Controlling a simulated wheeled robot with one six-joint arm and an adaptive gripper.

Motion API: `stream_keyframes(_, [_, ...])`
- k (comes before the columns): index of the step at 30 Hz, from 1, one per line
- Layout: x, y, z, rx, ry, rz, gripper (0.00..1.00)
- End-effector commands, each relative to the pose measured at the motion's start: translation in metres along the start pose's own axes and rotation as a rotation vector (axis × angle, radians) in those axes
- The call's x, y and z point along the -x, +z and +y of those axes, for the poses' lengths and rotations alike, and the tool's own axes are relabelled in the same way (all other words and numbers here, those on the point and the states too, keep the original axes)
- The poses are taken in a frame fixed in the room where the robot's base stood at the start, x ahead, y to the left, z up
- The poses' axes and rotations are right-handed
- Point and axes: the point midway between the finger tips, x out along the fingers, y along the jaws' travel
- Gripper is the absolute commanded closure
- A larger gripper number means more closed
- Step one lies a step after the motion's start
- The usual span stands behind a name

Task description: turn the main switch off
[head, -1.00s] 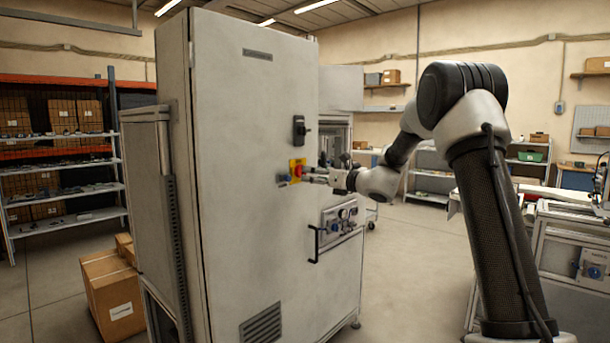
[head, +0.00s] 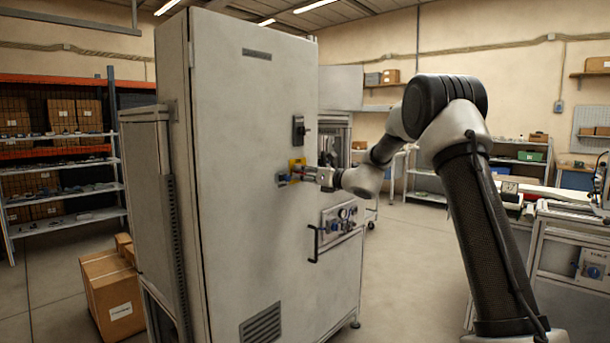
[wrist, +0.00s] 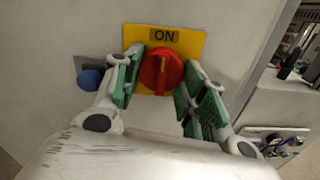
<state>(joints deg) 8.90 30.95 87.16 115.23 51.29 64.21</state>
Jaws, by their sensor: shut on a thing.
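The main switch is a red rotary knob (wrist: 160,72) on a yellow plate (wrist: 190,42) marked "ON". Its grip ridge stands close to upright in the wrist view. The plate (head: 297,162) also shows on the grey cabinet door in the head view, where my gripper hides most of the knob. My gripper (wrist: 163,88) has its green-padded fingers on either side of the knob and is shut on it. In the head view, my gripper (head: 300,175) reaches the door from the right.
A blue button (wrist: 90,79) sits left of the plate, close to my left finger. A black door handle (head: 298,129) is above the switch. A gauge panel (head: 339,217) with a black bar handle is lower right. Open floor lies right of the cabinet (head: 250,240).

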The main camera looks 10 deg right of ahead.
Motion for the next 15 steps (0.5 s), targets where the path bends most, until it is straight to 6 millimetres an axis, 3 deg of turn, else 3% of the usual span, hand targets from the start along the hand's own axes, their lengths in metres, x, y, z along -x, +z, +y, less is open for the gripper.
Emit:
stream_keyframes(8, [0.0000,0.0000,-0.0001,0.049,0.001,0.000,0.82])
stream_keyframes(15, [-0.0001,0.0006,-0.0009,0.200,0.001,-0.002,0.82])
